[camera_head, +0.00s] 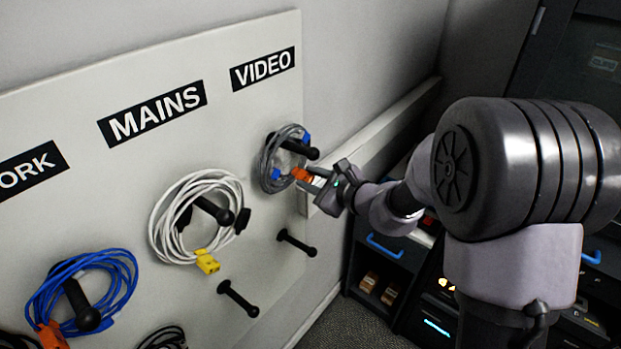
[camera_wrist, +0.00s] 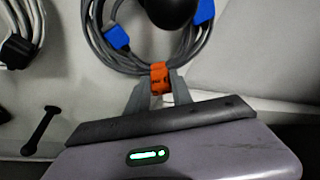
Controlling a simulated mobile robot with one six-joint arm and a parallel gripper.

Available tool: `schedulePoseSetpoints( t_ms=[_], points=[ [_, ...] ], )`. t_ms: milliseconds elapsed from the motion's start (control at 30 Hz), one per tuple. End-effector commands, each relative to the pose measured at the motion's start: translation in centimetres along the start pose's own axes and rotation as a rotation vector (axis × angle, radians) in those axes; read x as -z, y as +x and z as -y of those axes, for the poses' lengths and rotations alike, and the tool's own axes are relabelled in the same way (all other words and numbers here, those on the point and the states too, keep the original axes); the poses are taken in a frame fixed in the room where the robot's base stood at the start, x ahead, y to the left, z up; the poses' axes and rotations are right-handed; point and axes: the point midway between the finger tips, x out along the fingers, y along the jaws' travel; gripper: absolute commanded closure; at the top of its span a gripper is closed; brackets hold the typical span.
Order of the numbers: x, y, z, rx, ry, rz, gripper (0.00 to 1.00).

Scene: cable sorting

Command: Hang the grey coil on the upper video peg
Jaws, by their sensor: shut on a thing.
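The grey coil (camera_head: 267,163) with blue connectors is at the upper video peg (camera_head: 300,149), under the VIDEO label (camera_head: 262,69). The black peg passes through the coil's loop, with its knob end sticking out in front. My gripper (camera_head: 312,177) is shut on the orange tie at the coil's lower right. In the wrist view the fingers pinch the orange tie (camera_wrist: 160,78) at the bottom of the grey loop (camera_wrist: 133,62), and the peg's dark end (camera_wrist: 170,8) shows inside the loop. Whether the coil's weight rests on the peg cannot be told.
A white coil (camera_head: 165,232) with a yellow plug hangs under MAINS, left of the grey coil. A blue coil (camera_head: 40,295) hangs further left. The lower video peg (camera_head: 296,242) and lower mains peg (camera_head: 238,298) are bare. A dark cabinet (camera_head: 385,262) stands right of the board.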

Motion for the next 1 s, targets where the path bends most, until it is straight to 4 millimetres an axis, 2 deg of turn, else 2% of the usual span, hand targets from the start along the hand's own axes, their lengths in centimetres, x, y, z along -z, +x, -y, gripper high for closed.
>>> schedulePoseSetpoints(
  t_ms=[33, 67, 167, 467, 567, 667, 1000],
  points=[
    [0.1, 0.0, -0.1, -0.002, -0.001, -0.002, 1.00],
    [0.1, 0.0, -0.1, -0.002, -0.001, -0.002, 0.67],
    [0.1, 0.0, -0.1, -0.002, -0.001, -0.002, 0.48],
    [0.1, -0.1, -0.1, -0.002, 0.000, -0.002, 0.48],
    [0.1, -1.0, 0.0, -0.001, 0.000, -0.003, 0.48],
    [0.1, -3.1, 0.1, 0.002, -0.001, -0.003, 0.48],
    [0.0, -13.8, 0.2, 0.004, 0.001, -0.004, 0.48]
  ],
)
